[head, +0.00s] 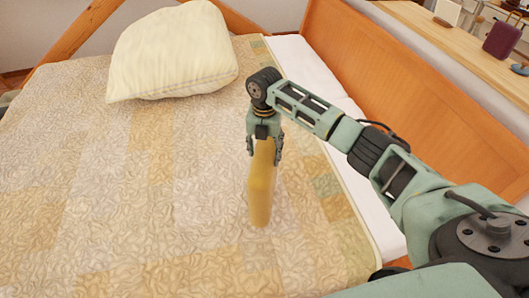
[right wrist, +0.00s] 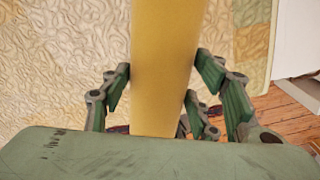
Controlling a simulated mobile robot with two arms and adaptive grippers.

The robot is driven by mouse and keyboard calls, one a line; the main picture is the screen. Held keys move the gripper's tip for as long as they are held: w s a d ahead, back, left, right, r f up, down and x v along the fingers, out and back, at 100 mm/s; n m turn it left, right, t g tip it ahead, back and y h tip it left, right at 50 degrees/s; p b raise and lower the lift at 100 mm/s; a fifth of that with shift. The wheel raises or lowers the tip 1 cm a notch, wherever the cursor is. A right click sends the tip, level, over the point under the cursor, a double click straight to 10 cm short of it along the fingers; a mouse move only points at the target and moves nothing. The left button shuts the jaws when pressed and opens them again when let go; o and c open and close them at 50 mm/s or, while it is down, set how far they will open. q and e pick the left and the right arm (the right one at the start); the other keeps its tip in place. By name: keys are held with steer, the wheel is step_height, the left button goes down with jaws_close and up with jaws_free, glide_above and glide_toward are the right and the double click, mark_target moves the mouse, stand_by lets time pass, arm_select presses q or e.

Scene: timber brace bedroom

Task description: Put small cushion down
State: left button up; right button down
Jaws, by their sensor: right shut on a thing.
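The small cushion (head: 261,188) is yellow and hangs edge-on below my right gripper (head: 264,148), over the bed (head: 150,190). My right gripper is shut on its upper end, with fingers on both sides. In the right wrist view the cushion (right wrist: 163,65) runs up between the fingers of the gripper (right wrist: 165,85). The cushion's lower end is at the quilt in the head view; I cannot tell whether it touches. My left gripper is not in view.
A large cream pillow (head: 175,52) lies at the far left of the bed. An orange wooden board (head: 400,75) runs along the bed's right side, with a white sheet (head: 310,68) beside the quilt. The quilt's left and middle are clear. A shelf with small objects (head: 502,40) is at the upper right.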

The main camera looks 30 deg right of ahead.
steer(key=shift+f, duration=1)
steer(key=c, duration=0.7)
jaws_free()
steer(key=shift+o, duration=0.2)
step_height(320, 180, up, 12)
steer(key=shift+r+b, duration=0.1)
steer(key=shift+b, duration=0.75)
